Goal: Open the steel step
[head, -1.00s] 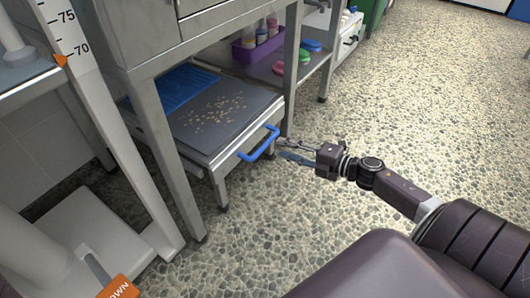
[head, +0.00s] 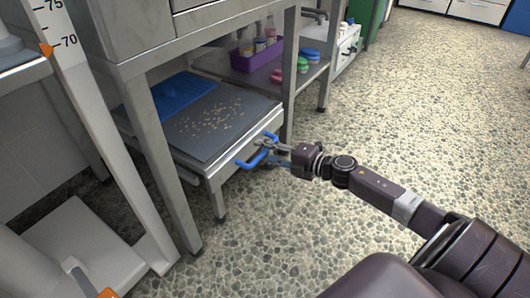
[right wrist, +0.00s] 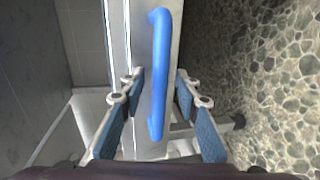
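The steel step (head: 225,158) is a low pull-out platform under the steel cabinet, with a dark speckled top. It stands partly out of the frame, on a short leg. Its blue bar handle (head: 250,162) is on the front face, and it fills the middle of the right wrist view (right wrist: 158,75). My right gripper (head: 267,152) is at the handle. In the right wrist view its two fingers are open, one on each side of the bar, with a gap on both sides. My left gripper is not in view.
Steel cabinet legs (head: 163,150) flank the step. A purple bin of bottles (head: 254,47) stands on a low shelf behind. A white scale post (head: 100,130) and its base are at left. The pebbled floor (head: 420,110) in front and right is clear.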

